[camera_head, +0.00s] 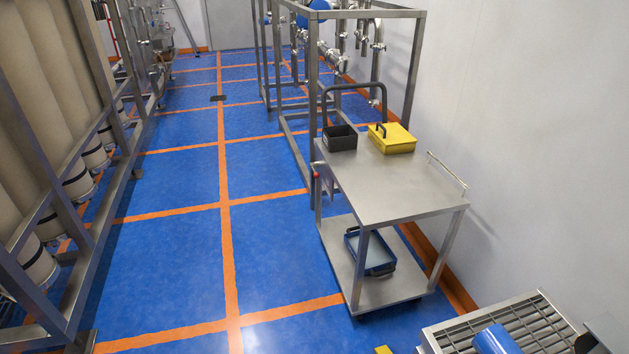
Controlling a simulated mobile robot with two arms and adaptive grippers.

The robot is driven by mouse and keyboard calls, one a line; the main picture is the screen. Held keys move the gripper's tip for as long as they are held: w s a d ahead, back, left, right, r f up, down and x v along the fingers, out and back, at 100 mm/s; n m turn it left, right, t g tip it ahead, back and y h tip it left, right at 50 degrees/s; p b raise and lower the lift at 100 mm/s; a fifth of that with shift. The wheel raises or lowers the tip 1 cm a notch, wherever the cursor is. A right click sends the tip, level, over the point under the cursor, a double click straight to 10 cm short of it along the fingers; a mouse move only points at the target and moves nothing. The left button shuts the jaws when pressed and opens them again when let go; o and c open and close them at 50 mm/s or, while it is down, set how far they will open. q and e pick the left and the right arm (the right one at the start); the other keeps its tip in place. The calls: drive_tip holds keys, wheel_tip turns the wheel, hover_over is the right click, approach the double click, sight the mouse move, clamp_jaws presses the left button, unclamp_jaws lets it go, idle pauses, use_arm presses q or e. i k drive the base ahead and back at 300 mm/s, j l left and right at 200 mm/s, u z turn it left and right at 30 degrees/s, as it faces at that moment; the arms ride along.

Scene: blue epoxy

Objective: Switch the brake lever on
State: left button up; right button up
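A steel two-shelf cart (395,197) stands right of centre, near the right wall. A small red-tipped part (317,176) sits at the cart's left edge, just below the top shelf and near the handle end. It looks like the brake lever, but it is too small to tell its position. The dark push handle (352,88) rises at the cart's far end. Neither of my grippers is in view.
The cart carries a black bin (340,138), a yellow box (392,139) and, below, a blue tray (370,251). A pipe frame (312,100) stands behind it. A metal grate (545,322) with a blue cylinder (496,340) is bottom right. Blue floor (275,240) left of the cart is clear.

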sight(316, 175)
drive_tip(key=i+j, duration=0.1)
drive_tip(key=i, duration=0.25)
drive_tip(key=i+j, duration=0.55)
drive_tip(key=i+j+z, duration=0.1)
drive_tip(key=i+j, duration=1)
drive_tip(key=j, duration=0.15)
drive_tip(key=i+j+z, duration=0.15)
drive_tip(key=i+j, duration=0.4)
